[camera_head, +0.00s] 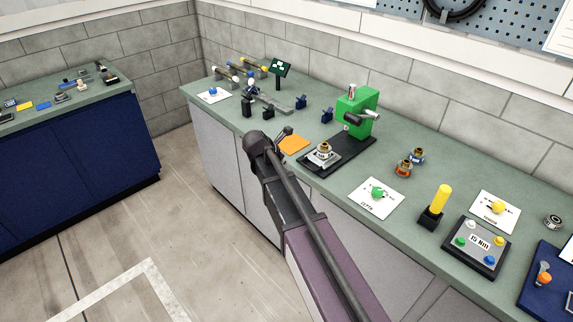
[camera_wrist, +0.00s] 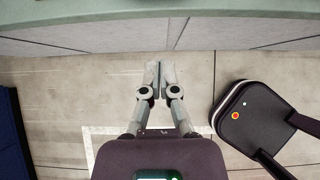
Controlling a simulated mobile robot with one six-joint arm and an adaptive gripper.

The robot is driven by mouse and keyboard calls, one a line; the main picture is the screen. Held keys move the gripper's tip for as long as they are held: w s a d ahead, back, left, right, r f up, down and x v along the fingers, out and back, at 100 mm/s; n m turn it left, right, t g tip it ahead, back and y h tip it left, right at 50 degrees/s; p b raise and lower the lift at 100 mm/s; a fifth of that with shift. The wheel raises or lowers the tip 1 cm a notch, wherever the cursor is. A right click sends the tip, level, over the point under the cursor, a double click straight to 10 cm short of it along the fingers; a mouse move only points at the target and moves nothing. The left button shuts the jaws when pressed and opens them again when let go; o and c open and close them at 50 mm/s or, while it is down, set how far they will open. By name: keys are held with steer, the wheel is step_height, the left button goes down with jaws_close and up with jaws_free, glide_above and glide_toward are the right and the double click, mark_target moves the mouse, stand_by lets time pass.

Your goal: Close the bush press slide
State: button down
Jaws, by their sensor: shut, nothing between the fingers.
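The bush press is a green body (camera_head: 357,112) with a dark ram and handle, on a long black base (camera_head: 350,152) on the bench. A silver slide (camera_head: 318,160) carrying a brass-coloured bush (camera_head: 324,148) sits at the front-left end of the base, out from under the press head. My gripper (camera_wrist: 153,68) shows in the wrist view with its two grey fingers together and nothing between them. Floor and the bench's front edge lie behind the fingers. In the head view my arm reaches up to the bench front, left of the slide; the fingertips are not clearly visible there. The press is outside the wrist view.
An orange pad (camera_head: 294,145) lies left of the slide. A white card with a green knob (camera_head: 378,192) lies in front of the press, and two small metal bushes (camera_head: 404,168) stand to its right. A yellow cylinder (camera_head: 441,198) stands farther right. A blue cabinet (camera_head: 80,140) is at left; floor between is clear.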

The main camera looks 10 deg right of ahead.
steer(key=shift+w+d+r+b+x, duration=0.25)
steer(key=shift+b+x, duration=1)
steer(key=shift+x, duration=0.8)
steer(key=shift+w+d+r+b+x, duration=0.25)
steer(key=shift+b+x, duration=1.05)
steer(key=shift+x, duration=0.75)
steer(key=shift+w+d+r+b+x, duration=0.15)
steer(key=shift+d+r+b+x, duration=0.15)
steer(key=shift+b+x, duration=1.35)
steer(key=shift+w+d+f+p, duration=0.1)
steer(key=shift+w+f+p, duration=0.1)
steer(key=shift+f+p, duration=0.15)
